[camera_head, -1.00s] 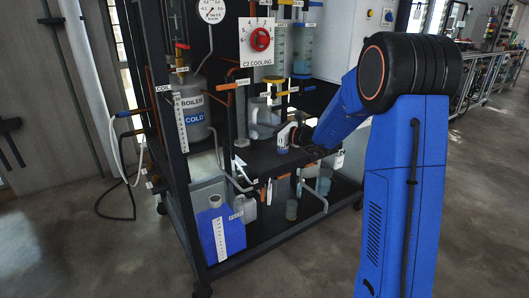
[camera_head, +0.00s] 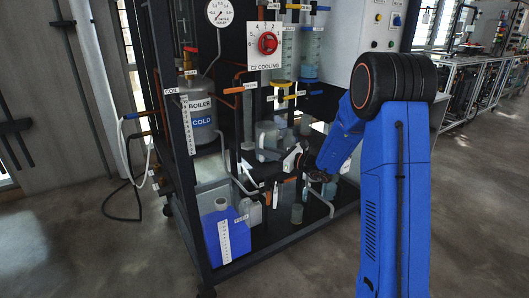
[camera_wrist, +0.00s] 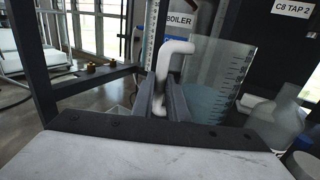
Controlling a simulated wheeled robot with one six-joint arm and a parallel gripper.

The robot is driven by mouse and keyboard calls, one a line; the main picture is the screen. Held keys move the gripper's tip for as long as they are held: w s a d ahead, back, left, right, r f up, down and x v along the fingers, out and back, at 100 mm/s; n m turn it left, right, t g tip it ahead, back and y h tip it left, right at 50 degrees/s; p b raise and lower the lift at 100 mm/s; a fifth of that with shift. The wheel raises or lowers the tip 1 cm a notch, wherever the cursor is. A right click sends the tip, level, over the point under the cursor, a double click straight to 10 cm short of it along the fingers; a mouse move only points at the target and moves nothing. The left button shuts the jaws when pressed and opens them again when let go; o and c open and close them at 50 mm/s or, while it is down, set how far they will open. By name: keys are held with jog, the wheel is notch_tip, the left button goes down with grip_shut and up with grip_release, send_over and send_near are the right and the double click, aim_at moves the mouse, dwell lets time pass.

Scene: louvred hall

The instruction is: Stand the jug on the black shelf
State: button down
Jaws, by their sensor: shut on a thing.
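The jug (camera_wrist: 222,85) is a clear, graduated vessel with a pale handle (camera_wrist: 178,48) and what looks like bluish liquid in its lower part. My gripper (camera_wrist: 165,100) is shut on the handle in the wrist view, and the jug looks about upright. In the head view the jug (camera_head: 267,136) is small and grey, inside the dark rig, with my gripper (camera_head: 289,158) at its right front. The black shelf (camera_head: 246,172) is the rig's middle level, close below the jug. The jug's base is hidden, so I cannot tell whether it touches the shelf.
A clear bottle (camera_wrist: 278,122) stands close to the jug's right in the wrist view. The boiler (camera_head: 200,122) is left of the jug. A blue canister (camera_head: 226,236) stands on the lower deck. Open floor lies around the rig.

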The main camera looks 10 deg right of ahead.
jog(key=c, duration=1.7)
grip_release()
jog(key=shift+f, duration=0.1)
jog(key=shift+c, duration=0.2)
